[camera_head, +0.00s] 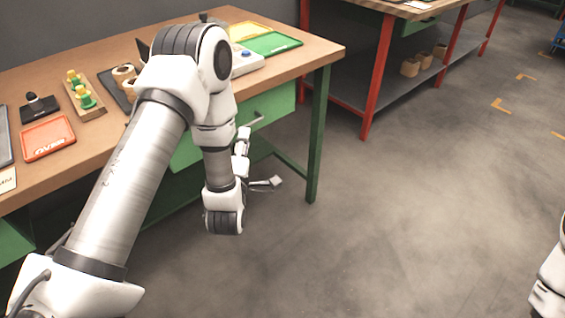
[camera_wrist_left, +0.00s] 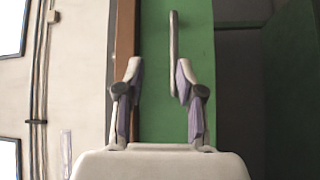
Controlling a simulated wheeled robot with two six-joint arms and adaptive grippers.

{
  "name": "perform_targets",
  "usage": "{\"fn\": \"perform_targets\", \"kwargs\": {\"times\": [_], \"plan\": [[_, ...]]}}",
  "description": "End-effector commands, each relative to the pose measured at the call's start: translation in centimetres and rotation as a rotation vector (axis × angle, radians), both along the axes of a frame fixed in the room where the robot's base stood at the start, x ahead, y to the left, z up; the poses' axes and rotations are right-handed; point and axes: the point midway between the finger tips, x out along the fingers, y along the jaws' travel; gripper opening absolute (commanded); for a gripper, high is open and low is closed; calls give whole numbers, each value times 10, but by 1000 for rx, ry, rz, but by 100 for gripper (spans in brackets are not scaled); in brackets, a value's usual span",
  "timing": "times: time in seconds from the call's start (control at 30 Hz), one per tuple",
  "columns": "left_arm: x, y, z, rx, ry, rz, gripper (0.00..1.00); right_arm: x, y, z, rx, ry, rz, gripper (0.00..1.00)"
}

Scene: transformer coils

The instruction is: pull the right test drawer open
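The right test drawer (camera_head: 275,105) is a green front under the wooden workbench, and it looks closed. Its grey bar handle (camera_head: 257,119) shows on the front; my left arm covers part of the drawer. In the left wrist view the handle (camera_wrist_left: 174,45) is an upright bar on the green front (camera_wrist_left: 198,40). My left gripper (camera_head: 260,158) is open and empty beside the drawer front. In the wrist view its fingers (camera_wrist_left: 158,70) are spread; the handle lies ahead of the right fingertip, not centred between them. My right gripper is out of view.
The workbench (camera_head: 318,52) carries an orange tray (camera_head: 48,138), a wooden rack with green and yellow pieces (camera_head: 84,98), coils (camera_head: 124,74), a green tray (camera_head: 272,44) and a grey box with a blue button (camera_head: 247,61). A green leg (camera_head: 318,135) stands right of the drawer. Floor (camera_head: 400,220) is clear.

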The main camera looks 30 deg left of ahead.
Motion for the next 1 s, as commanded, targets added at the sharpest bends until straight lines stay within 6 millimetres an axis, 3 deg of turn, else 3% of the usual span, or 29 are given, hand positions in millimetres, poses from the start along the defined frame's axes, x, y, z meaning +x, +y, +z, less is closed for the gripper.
{"fn": "perform_targets", "kwargs": {"times": [0.03,0.1,0.27,0.63,0.93,0.97,1.0], "plan": [[1,2,-25,-2,-13,5,37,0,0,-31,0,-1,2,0],[3,3,-26,-3,-25,7,37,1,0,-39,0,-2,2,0],[11,6,-20,-4,-31,6,37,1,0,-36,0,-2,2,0],[69,29,-12,-2,-29,6,37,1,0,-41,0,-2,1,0],[76,32,-11,-2,-26,4,37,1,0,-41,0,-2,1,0],[76,32,-11,-2,-26,4,30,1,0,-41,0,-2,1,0],[76,32,-11,-2,-26,4,16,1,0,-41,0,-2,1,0]]}}
